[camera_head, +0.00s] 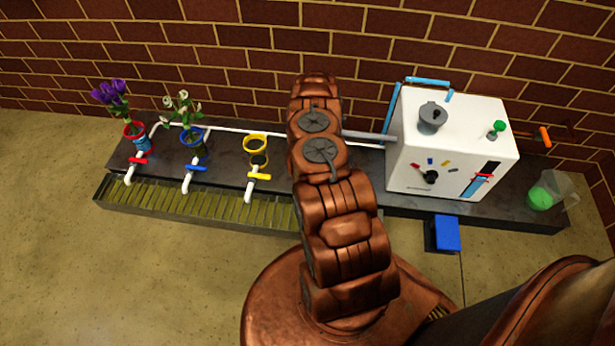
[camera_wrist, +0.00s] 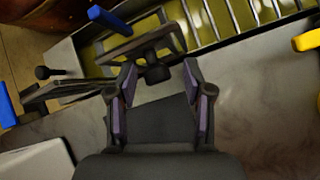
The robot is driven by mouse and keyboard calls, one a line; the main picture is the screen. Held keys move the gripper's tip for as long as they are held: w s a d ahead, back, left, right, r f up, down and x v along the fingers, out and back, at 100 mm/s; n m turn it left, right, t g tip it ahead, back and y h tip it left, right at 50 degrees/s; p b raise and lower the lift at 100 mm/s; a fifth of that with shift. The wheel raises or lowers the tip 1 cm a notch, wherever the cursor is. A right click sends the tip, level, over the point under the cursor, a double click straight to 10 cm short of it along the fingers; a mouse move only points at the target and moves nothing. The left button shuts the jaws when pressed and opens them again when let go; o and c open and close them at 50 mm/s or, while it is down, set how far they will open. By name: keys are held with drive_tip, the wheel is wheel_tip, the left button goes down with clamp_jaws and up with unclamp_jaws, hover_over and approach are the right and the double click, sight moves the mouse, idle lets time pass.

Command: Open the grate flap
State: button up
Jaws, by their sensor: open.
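The long drip grate (camera_head: 170,195) with yellowish slats runs along the front of the dark bench under the taps. Its slats also show at the top of the wrist view (camera_wrist: 228,20). A dark flat piece with a black knob (camera_wrist: 157,70) lies at the edge of the grate; I cannot tell if this is the flap. My gripper (camera_wrist: 161,78) is open, with purple-padded fingers either side of the knob's near end. I cannot tell whether they touch it. In the head view my copper arm hides the gripper and the right end of the grate.
Three taps stand over the grate, with red (camera_head: 138,160), blue (camera_head: 196,168) and yellow (camera_head: 258,177) handles. A white machine (camera_head: 450,140) stands right of my arm, with a blue pedal (camera_head: 446,234) below. Flower vases (camera_head: 134,132) stand at left, a clear jug (camera_head: 552,190) at right.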

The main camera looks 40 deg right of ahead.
drive_tip(key=v, duration=1.2)
drive_tip(key=shift+c, duration=0.4)
